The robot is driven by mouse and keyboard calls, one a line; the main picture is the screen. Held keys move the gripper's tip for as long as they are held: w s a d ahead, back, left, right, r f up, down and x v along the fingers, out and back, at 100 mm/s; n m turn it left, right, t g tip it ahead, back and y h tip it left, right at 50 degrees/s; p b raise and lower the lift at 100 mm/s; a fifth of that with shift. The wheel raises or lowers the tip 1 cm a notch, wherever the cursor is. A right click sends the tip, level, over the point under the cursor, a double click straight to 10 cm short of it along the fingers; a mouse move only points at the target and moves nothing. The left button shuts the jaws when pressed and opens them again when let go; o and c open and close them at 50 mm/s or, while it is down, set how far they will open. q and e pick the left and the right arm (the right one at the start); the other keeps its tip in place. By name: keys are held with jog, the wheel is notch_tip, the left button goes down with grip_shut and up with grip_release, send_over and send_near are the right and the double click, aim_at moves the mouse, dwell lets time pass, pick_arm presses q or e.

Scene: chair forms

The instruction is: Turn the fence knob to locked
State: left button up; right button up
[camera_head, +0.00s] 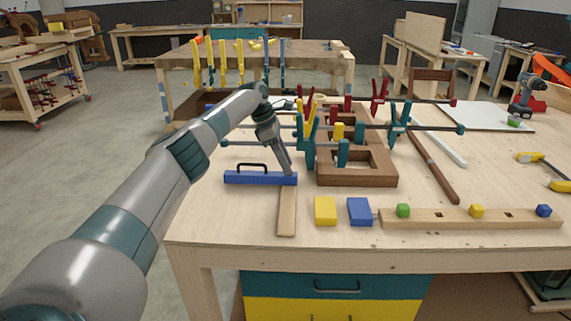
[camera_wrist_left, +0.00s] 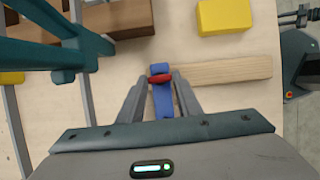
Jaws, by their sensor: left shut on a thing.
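The fence is a blue bar (camera_head: 250,178) with a black arched handle, lying on the workbench left of the clamped wooden frame. It also shows in the left wrist view as a blue strip (camera_wrist_left: 163,100) running between my fingers. A small red knob (camera_wrist_left: 160,78) sits at the fence's end, crosswise to the bar in that view. My left gripper (camera_head: 289,173) reaches down to the right end of the fence. In the left wrist view its fingertips (camera_wrist_left: 160,82) are shut on the red knob. In the head view the gripper hides the knob. My right gripper is out of view.
A wooden strip (camera_head: 287,212) lies just in front of the fence end. Yellow (camera_head: 325,211) and blue (camera_head: 360,211) blocks stand to its right. Teal clamps (camera_head: 308,140) on the brown wooden frame (camera_head: 355,177) rise close to my left gripper. The bench's front left corner is clear.

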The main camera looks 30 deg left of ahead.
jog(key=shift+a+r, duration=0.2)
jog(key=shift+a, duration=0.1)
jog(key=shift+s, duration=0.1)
pick_arm(q)
jog(key=o, duration=1)
jog(key=shift+o, duration=0.2)
jog(key=shift+s+a+r, duration=0.1)
jog(key=shift+a+r, duration=0.1)
jog(key=shift+r, duration=0.25)
jog(key=v, duration=1.6)
jog(key=shift+r+b, duration=0.25)
jog(key=shift+b, duration=0.15)
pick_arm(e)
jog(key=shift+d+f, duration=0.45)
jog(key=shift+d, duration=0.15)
